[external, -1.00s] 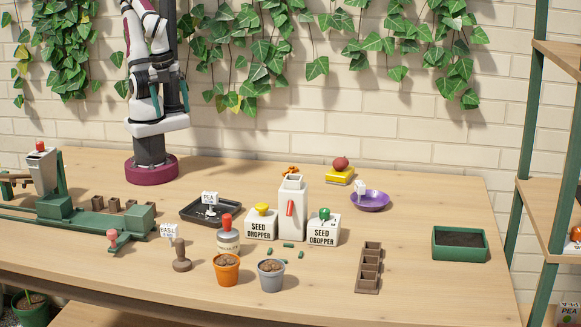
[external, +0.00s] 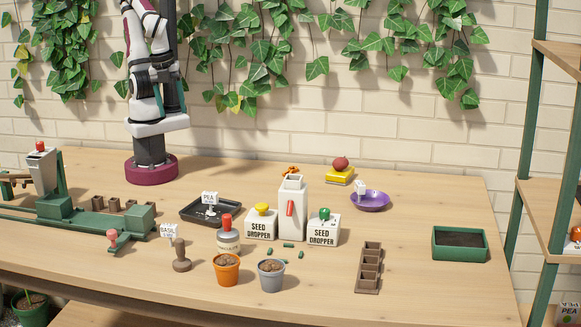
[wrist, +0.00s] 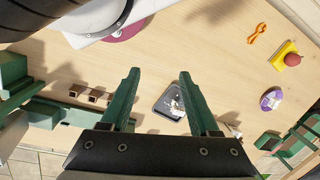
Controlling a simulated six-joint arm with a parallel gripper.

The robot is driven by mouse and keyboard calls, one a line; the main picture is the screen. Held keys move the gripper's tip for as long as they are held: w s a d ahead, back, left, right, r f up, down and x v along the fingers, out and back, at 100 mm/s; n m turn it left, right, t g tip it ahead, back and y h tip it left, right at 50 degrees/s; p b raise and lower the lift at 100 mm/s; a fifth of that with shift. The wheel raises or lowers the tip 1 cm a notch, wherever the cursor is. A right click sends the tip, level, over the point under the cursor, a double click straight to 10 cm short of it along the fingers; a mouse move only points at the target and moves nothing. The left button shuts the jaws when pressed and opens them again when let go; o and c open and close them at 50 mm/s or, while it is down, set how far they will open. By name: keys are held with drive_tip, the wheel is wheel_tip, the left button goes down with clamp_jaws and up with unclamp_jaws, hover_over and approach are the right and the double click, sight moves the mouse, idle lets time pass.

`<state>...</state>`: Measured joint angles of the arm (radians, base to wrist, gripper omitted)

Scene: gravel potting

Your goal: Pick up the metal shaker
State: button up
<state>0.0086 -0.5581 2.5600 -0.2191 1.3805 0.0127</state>
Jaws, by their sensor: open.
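The metal shaker (external: 228,242) stands upright near the middle of the table in the external view. It has a red top, a grey body and a pale label. It stands behind the orange pot and in front of the left seed dropper. I cannot make it out in the wrist view. My gripper (wrist: 158,78) shows two green fingers spread apart with nothing between them. In the external view my gripper is high at the back left, above my base and far from the shaker.
Close around the shaker are an orange pot (external: 227,271), a grey pot (external: 271,279), a brown stamp (external: 181,257) and a seed dropper (external: 260,226). A black tray (external: 232,216) lies behind it. A white dispenser (external: 291,214) stands to the right. The front-right table is mostly clear.

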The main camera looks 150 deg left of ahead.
drive_tip(key=n+t+h, duration=0.2)
drive_tip(key=n+t, duration=0.3)
drive_tip(key=t, duration=0.9)
approach(228, 230)
drive_tip(key=w, duration=0.1)
drive_tip(key=shift+n, duration=0.3)
drive_tip(key=x, duration=0.5)
drive_tip(key=r+x, duration=0.1)
drive_tip(key=x, duration=0.1)
drive_tip(key=shift+w+a, duration=0.2)
drive_tip(key=shift+w, duration=0.3)
clamp_jaws()
